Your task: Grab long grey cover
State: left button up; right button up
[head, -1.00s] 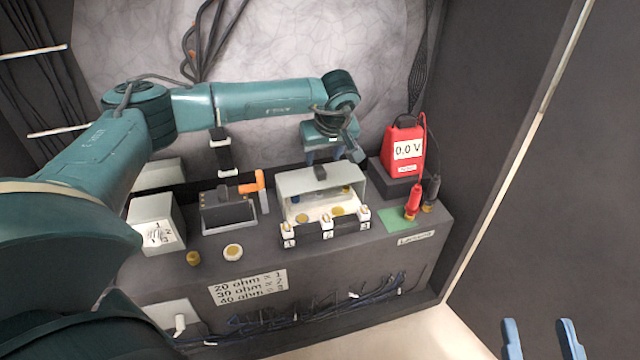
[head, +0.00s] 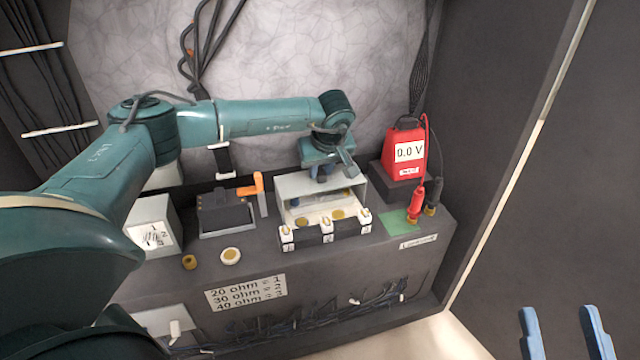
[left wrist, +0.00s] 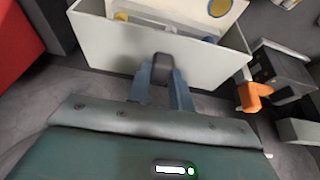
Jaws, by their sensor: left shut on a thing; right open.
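The long grey cover (head: 292,187) is a pale grey, box-like shell at the middle of the dark bench, behind a row of numbered blocks. It also fills the upper part of the left wrist view (left wrist: 108,45). My left gripper (head: 322,175) is over the cover and shut on its small dark knob; the wrist view shows the blue fingers (left wrist: 161,82) on both sides of the knob. The cover still sits at the module, with its open side showing yellow contacts. My right gripper (head: 562,338) is open and empty at the lower right, away from the bench.
A red meter (head: 405,152) reading 0.0 V stands right of the cover, with red and black plugs (head: 415,205). Left is a dark block with an orange lever (head: 257,185), and a white box (head: 155,227). Numbered blocks (head: 327,231) stand in front.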

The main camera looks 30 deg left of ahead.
pick_arm(q)
grip_shut()
jog(key=shift+r, duration=0.2)
